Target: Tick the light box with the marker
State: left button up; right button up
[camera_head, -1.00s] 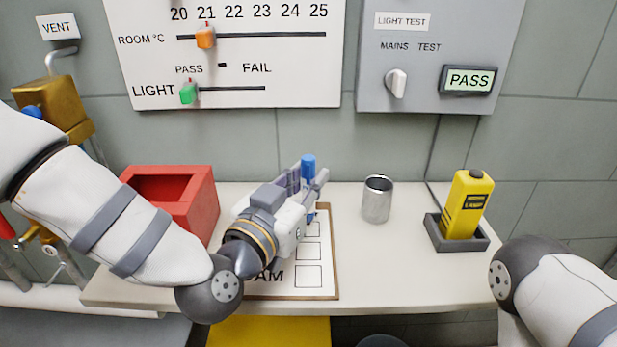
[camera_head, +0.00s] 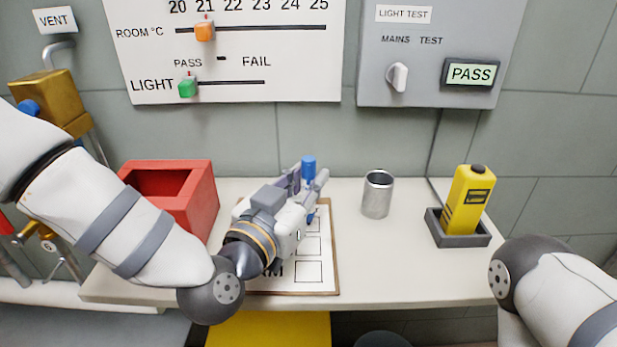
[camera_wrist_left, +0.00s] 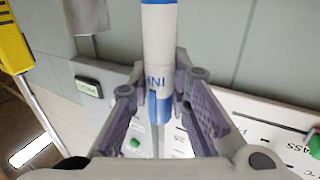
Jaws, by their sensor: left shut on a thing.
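The marker has a blue end (camera_head: 308,166) that sticks up above my left gripper (camera_head: 306,185) in the head view. In the left wrist view the marker (camera_wrist_left: 158,45) is white and blue and stands between the two fingers. My left gripper is shut on it, above the upper part of the check sheet (camera_head: 327,284) on the table. The sheet has a column of empty boxes on its right side; two lower ones show clearly. My right gripper is out of view.
A red open bin (camera_head: 200,205) stands left of the sheet. A metal cup (camera_head: 377,195) and a yellow device (camera_head: 467,200) in a dark holder stand to the right. The wall panel display (camera_head: 471,74) reads PASS. The green light slider (camera_head: 187,88) is under PASS.

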pick_arm(q)
jog(key=shift+s+d, duration=0.1)
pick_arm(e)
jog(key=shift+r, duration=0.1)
pick_arm(q)
jog(key=shift+s+d, duration=0.3)
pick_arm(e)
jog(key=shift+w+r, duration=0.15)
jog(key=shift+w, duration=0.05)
pick_arm(q)
jog(key=shift+w+a+f, duration=0.1)
jog(key=shift+w+a, duration=0.7)
jog(key=shift+w, duration=0.1)
jog(key=shift+s, duration=0.1)
jog(key=shift+s+d+p, duration=0.45)
jog(key=shift+d, duration=0.15)
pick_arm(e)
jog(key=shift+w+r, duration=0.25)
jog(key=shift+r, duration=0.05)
pick_arm(q)
jog(key=shift+a, duration=0.1)
